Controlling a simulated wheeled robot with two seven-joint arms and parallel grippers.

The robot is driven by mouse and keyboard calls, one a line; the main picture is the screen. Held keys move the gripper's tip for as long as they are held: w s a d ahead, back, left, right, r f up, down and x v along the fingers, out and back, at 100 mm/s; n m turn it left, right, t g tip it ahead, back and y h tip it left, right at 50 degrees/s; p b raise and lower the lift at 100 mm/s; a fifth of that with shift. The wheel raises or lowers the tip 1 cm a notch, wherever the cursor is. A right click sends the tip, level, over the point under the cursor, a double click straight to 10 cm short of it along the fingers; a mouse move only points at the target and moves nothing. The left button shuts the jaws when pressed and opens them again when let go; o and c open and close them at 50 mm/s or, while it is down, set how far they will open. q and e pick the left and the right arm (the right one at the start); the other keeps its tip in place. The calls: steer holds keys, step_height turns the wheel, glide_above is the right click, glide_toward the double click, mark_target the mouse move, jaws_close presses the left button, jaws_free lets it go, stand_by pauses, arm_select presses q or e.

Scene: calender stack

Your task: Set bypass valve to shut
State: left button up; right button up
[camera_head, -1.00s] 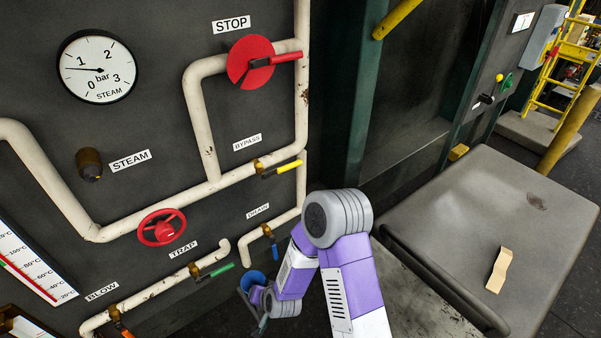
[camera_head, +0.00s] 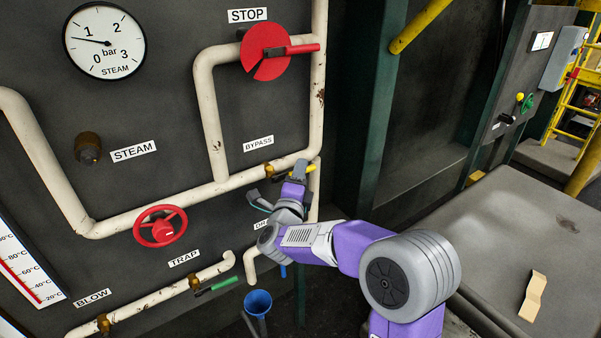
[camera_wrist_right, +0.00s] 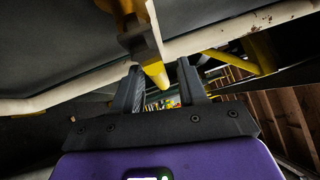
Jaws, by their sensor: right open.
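The bypass valve has a brass body (camera_head: 268,170) on the white pipe below the BYPASS label (camera_head: 258,143). Its yellow lever (camera_head: 312,168) runs along the pipe to the right and is mostly hidden behind my right gripper. My right gripper (camera_head: 275,187) is at the lever, in front of the pipe. In the right wrist view, the open fingers of my right gripper (camera_wrist_right: 160,82) stand on either side of the yellow lever's end (camera_wrist_right: 155,74). I cannot tell whether they touch it. My left gripper is not in view.
The red STOP disc (camera_head: 265,52) is above. The DRAIN label (camera_head: 262,223) is partly covered by my arm. A grey table (camera_head: 480,255) is at right.

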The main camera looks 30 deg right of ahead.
steer(key=shift+w+d, duration=0.4)
steer(key=shift+w, duration=0.05)
jaws_close()
steer(key=shift+a, duration=0.15)
